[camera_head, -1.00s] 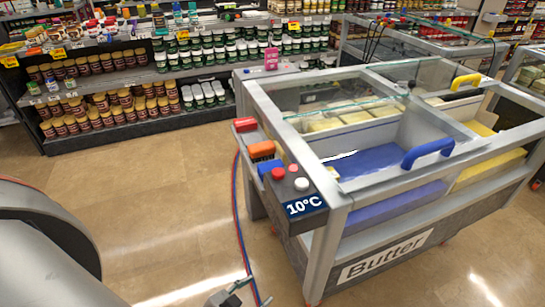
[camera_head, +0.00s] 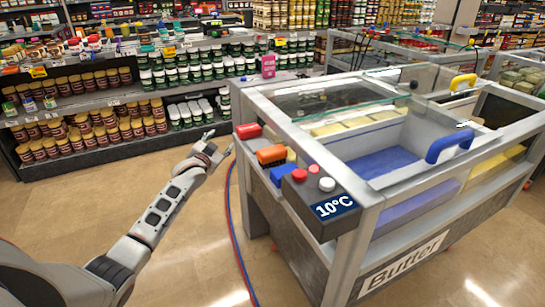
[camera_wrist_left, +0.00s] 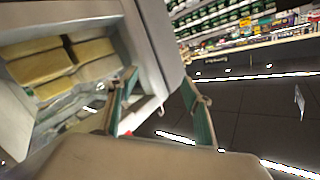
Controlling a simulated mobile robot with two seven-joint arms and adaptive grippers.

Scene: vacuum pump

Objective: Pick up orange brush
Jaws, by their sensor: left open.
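The orange brush (camera_head: 271,155) appears as an orange block on the narrow side ledge of the butter freezer, between a red item (camera_head: 248,131) and a blue item (camera_head: 282,175). My left gripper (camera_head: 220,141) is open and empty, with its two fingers spread, to the left of the ledge and apart from the brush. In the left wrist view the two fingers (camera_wrist_left: 158,78) show in front of the freezer corner and the dark floor. I cannot make out the orange brush there. My right gripper is not in view.
The butter freezer (camera_head: 345,240) has a control box (camera_head: 318,200) with red and white buttons at its near corner. Red and blue hoses (camera_head: 232,225) run down to the floor beside it. Stocked shelves (camera_head: 110,100) stand behind.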

